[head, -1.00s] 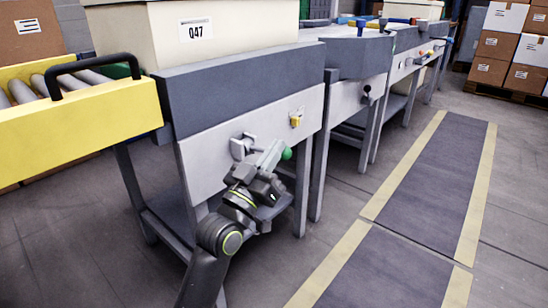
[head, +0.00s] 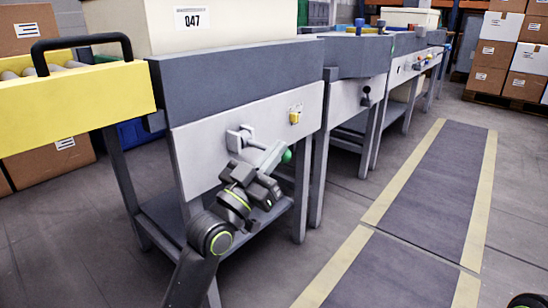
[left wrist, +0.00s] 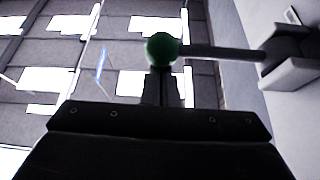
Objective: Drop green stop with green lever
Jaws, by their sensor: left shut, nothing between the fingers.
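The green lever is a grey rod with a green ball knob (head: 287,156), on a grey mount (head: 238,138) on the pale front panel of the near station. The rod reaches out from the mount and slants down to the right. My left gripper (head: 275,158) is shut and empty, close by the knob. In the left wrist view the green knob (left wrist: 162,48) is just beyond the shut fingertips (left wrist: 162,78); I cannot tell whether they touch. I cannot make out the green stop clearly.
A yellow switch (head: 295,117) is right of the lever on the panel. A yellow roller conveyor (head: 75,105) with a black handle (head: 85,42) is at left. The marked floor lane (head: 420,200) is clear.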

